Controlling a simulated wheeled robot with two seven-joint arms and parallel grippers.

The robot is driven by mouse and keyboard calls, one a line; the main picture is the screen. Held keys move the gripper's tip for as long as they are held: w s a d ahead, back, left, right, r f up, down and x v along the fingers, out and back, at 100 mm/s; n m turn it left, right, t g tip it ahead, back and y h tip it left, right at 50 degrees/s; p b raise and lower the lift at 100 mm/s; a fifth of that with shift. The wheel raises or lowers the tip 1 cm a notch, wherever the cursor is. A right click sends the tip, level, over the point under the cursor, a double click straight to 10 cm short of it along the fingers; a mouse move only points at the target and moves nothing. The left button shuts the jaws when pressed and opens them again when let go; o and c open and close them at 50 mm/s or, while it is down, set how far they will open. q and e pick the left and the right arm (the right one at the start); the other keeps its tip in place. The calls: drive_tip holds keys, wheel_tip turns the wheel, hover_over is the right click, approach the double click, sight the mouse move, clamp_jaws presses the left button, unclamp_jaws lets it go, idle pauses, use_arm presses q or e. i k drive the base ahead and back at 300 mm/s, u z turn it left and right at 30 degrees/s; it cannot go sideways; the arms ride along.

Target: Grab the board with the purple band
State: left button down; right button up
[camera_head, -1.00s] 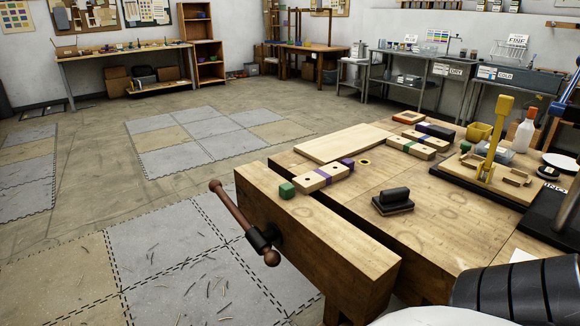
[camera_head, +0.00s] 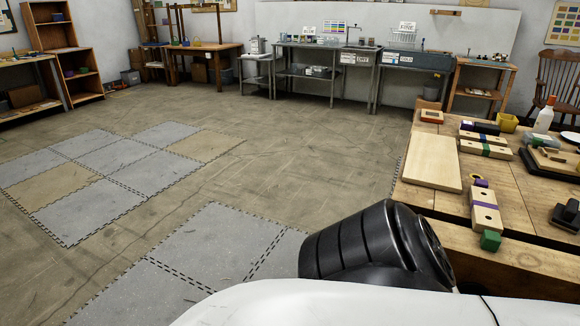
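A light wooden board with a purple band (camera_head: 485,208) lies on the workbench at the right, near its front edge. It has dark round holes. A green block (camera_head: 490,241) sits at its near end and a small purple block (camera_head: 481,183) at its far end. Farther back lie two similar boards side by side. The nearer one has a green band (camera_head: 487,150); the band of the farther one (camera_head: 482,137) looks purple but is small. Neither gripper shows. A black ribbed part of my own arm fills the lower middle, left of the bench.
Floor left of the bench is open, with grey mats (camera_head: 110,165).

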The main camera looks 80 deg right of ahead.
sight(485, 215)
drive_tip(key=i, duration=0.35)
drive_tip(key=z, duration=3.35)
